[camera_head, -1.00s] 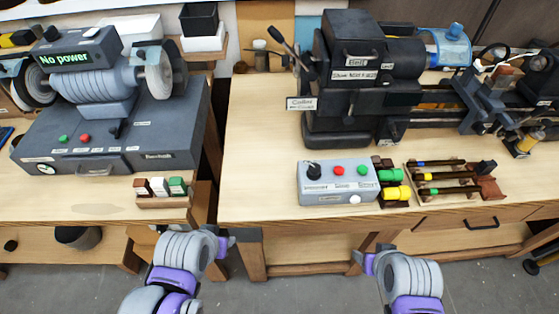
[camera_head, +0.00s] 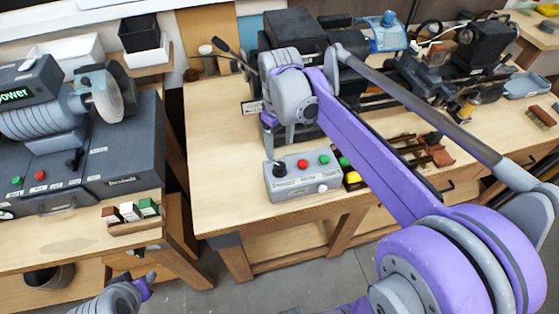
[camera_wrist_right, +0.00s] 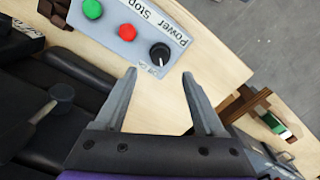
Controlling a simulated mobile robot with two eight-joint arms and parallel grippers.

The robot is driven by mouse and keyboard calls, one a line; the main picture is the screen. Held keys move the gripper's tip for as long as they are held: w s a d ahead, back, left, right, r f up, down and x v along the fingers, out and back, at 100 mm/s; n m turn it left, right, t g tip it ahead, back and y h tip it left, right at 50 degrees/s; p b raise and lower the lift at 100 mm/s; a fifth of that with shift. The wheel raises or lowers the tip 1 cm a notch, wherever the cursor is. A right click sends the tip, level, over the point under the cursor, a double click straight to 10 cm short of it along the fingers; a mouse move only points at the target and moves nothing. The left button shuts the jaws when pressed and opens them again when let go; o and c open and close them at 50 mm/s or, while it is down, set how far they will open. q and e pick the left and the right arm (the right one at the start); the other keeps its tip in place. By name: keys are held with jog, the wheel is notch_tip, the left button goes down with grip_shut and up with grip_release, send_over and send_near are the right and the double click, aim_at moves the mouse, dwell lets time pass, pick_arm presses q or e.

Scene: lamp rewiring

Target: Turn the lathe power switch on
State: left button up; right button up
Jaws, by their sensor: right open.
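The lathe's grey control box (camera_head: 305,188) sits on the right bench, with a black rotary power knob (camera_head: 280,168), a red button (camera_head: 302,164) and a green button (camera_head: 323,159). My right gripper (camera_head: 268,138) is above and behind the box, its fingers mostly hidden by my arm in the head view. In the right wrist view, the right gripper (camera_wrist_right: 158,78) is open and empty. The black knob (camera_wrist_right: 159,53) lies just beyond the gap between its fingertips, apart from them. My left gripper (camera_head: 147,283) is low at the bottom left; its fingers are unclear.
The dark lathe (camera_head: 292,35) stands behind the box, partly hidden by my right arm. Yellow and green parts (camera_head: 352,178) sit right of the box. A grinder (camera_head: 45,125) and a small rack of blocks (camera_head: 133,226) are on the left bench. Bare bench top lies left of the box.

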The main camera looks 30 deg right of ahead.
aim_at(279, 165)
notch_tip(279, 165, down, 8)
jog(key=shift+f, duration=0.1)
jog(key=shift+c, duration=0.2)
grip_shut()
dwell(0.3)
